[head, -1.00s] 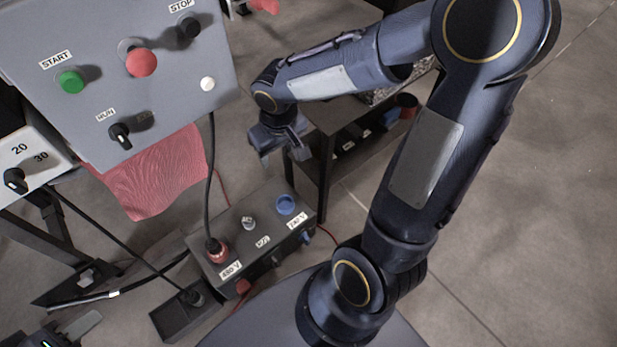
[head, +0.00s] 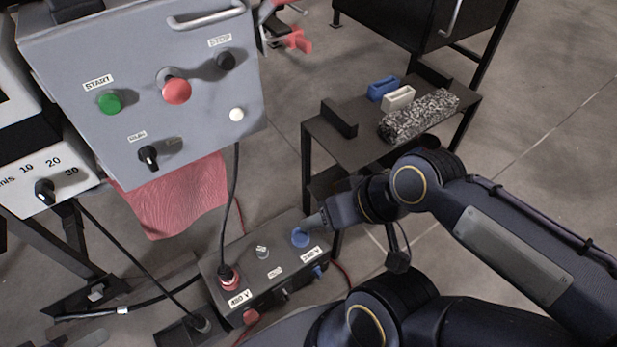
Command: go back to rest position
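My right arm comes in from the right in the head view. Its gripper (head: 316,221) points left, with its tip next to the blue socket (head: 300,238) on the power box. I cannot tell whether it touches the socket. The fingers are seen edge-on, so whether they are open or shut is unclear. No held object shows. My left gripper is not recognisable in view.
The grey control panel (head: 195,125) stands at upper left, with a red cloth (head: 178,200) below. The power box (head: 270,268) has a black cable plugged in. A dark table (head: 361,135) behind my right arm holds a speckled block (head: 418,116) and blue and white pieces.

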